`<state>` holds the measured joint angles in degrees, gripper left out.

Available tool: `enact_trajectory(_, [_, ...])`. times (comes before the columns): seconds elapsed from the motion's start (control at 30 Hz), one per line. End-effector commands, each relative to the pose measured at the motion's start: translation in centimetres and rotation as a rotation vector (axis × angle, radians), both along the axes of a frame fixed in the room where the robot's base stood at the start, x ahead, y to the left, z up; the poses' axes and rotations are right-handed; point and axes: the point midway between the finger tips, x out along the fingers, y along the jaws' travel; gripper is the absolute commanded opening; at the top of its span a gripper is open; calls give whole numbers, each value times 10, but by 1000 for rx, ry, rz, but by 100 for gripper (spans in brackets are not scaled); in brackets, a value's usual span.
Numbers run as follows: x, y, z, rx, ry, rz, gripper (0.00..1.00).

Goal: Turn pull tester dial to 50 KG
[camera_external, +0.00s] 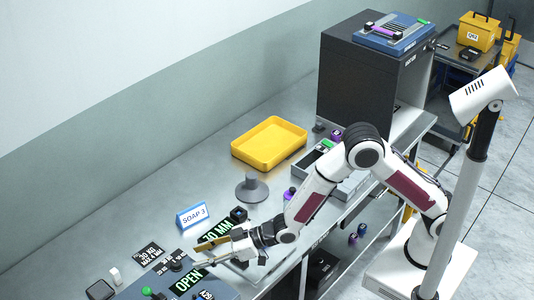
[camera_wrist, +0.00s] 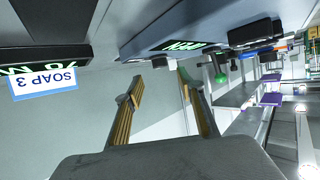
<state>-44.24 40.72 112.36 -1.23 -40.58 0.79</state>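A blue-grey device (camera_external: 226,291) with a green-lit "OPEN" display (camera_external: 188,281) sits at the bottom left of the external view, partly cut off by the frame edge. A dark knob (camera_external: 176,265) shows by its upper edge; its setting is too small to read. A black card (camera_external: 149,255) reading "30 KG MAX 4 MM" lies behind it. My gripper (camera_external: 202,254) is over the bench above the device's right side, with fingers apart and nothing between them. In the wrist view, upside down, my open fingers (camera_wrist: 158,82) are below the device's display (camera_wrist: 183,46). No "50 KG" mark is legible.
A blue "SOAP 3" sign (camera_external: 193,216), a second display (camera_external: 218,230) reading "MM" and a grey round stand (camera_external: 253,190) are near my gripper. A yellow tray (camera_external: 269,142) and a dark cabinet (camera_external: 350,80) stand farther back.

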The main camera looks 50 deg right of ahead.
Motion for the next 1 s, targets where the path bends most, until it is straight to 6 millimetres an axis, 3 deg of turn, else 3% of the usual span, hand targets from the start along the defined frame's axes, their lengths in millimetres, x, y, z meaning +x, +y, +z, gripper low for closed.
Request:
enact_trajectory(0.47, [4,4,-3,-2,-2,1,39])
enact_trajectory(1.0, [33,33,-20,-2,-2,1,39])
